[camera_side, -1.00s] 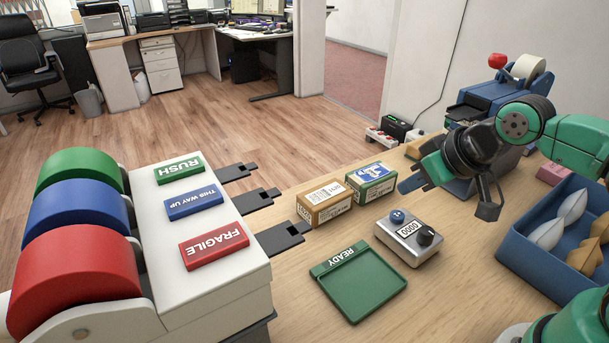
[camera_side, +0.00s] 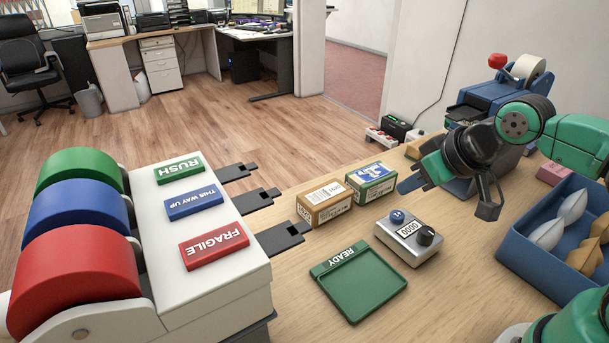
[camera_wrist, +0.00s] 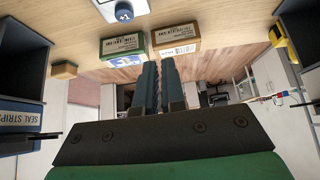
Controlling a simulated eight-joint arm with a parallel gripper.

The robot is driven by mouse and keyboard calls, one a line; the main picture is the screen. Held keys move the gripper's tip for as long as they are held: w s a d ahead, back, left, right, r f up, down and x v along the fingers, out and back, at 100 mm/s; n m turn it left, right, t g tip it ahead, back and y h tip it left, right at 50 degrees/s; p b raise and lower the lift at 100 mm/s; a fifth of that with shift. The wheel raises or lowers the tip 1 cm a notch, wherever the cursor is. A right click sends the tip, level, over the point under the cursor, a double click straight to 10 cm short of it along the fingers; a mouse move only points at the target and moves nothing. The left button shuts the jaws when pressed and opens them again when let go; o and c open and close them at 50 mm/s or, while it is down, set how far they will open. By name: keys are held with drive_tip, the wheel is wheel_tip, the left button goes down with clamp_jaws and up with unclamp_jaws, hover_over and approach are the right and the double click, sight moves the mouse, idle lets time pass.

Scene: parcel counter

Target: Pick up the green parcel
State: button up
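The green parcel (camera_side: 371,189) is a small box with green sides and a blue-and-white label on top. It stands upright on the wooden counter, and it also shows in the wrist view (camera_wrist: 122,43). An orange-brown parcel (camera_side: 325,206) stands close beside it on the left; the wrist view shows it too (camera_wrist: 177,47). My gripper (camera_side: 408,184) is in the air to the right of the green parcel, apart from it. In the wrist view its two fingers (camera_wrist: 159,70) lie close together with nothing between them.
A grey counter device (camera_side: 409,240) and a green READY tray (camera_side: 372,290) are in front of the parcels. A blue bin (camera_side: 535,270) with several pouches is at right. The stamp machine (camera_side: 215,275) with black prongs is at left. A blue tape dispenser (camera_side: 490,95) stands behind my gripper.

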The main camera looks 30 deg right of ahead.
drive_tip(key=o, duration=1.3)
drive_tip(key=m+g, duration=0.7)
drive_tip(key=m, duration=1)
hover_over(372, 172)
wheel_tip(372, 172, down, 5)
drive_tip(key=shift+s+a+f, duration=0.15)
drive_tip(key=shift+f, duration=0.05)
drive_tip(key=shift+d+f+m, duration=0.25)
drive_tip(key=shift+f+m, duration=0.25)
drive_tip(key=shift+f, duration=2.8)
